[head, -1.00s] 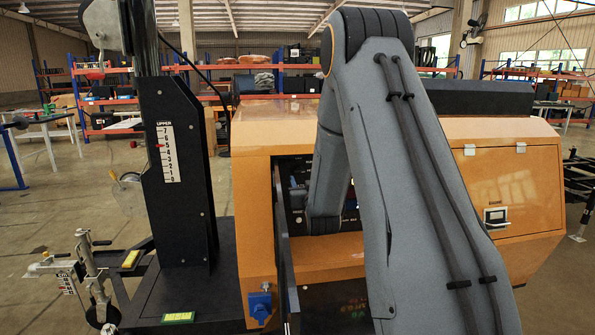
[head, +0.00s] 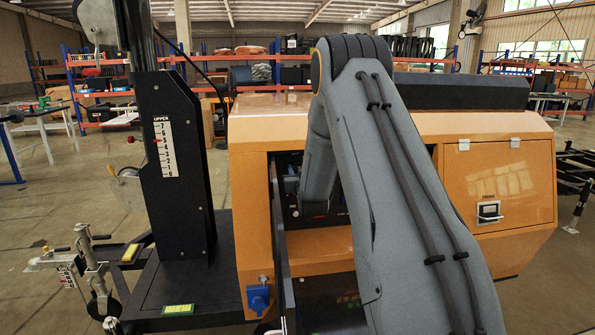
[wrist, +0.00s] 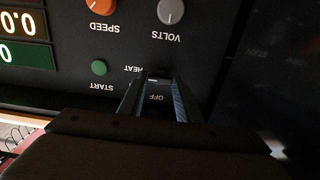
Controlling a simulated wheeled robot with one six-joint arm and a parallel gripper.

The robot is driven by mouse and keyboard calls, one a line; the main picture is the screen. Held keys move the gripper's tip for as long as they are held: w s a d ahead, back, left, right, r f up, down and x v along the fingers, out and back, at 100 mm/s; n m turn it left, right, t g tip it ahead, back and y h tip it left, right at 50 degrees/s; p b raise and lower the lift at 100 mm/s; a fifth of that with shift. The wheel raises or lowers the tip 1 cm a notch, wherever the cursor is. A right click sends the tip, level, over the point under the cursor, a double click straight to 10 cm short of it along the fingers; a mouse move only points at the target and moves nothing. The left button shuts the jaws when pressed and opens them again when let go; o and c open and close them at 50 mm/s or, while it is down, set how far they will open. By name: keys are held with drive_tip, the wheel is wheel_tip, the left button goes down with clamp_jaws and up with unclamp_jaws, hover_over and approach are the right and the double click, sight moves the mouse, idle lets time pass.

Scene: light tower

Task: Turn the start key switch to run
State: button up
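The dark control panel (wrist: 40,85) shows upside down in the wrist view. My gripper (wrist: 157,82) has its two fingers apart in front of the panel. The "OFF" lettering shows between the fingers and "HEAT" just left of them. A small pale part of what seems to be the start key switch (wrist: 154,79) shows between the fingertips; most of it is hidden, and I cannot tell its turn position or whether a finger touches it. In the head view my arm reaches into the opening of the orange cabinet (head: 270,128), and my gripper is hidden there.
A green button (wrist: 99,67), an orange speed knob (wrist: 100,5), a grey volts knob (wrist: 171,10) and lit displays (wrist: 22,55) are near my gripper. An open dark door (head: 281,250) stands at the opening's left. The black mast (head: 172,160) rises farther left.

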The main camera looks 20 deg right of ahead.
drive_tip(key=c, duration=0.3)
drive_tip(key=shift+n+b, duration=0.3)
drive_tip(key=shift+b, duration=0.05)
drive_tip(key=n+b, duration=0.2)
drive_tip(key=shift+f+n+b, duration=0.1)
drive_tip(key=shift+n+b, duration=0.2)
drive_tip(key=shift+b, duration=0.05)
drive_tip(key=n+b, duration=0.4)
drive_tip(key=n, duration=0.1)
drive_tip(key=shift+n, duration=0.4)
drive_tip(key=o, duration=1)
drive_tip(key=shift+o, duration=0.2)
drive_tip(key=shift+s+b, duration=0.1)
drive_tip(key=shift+b, duration=0.2)
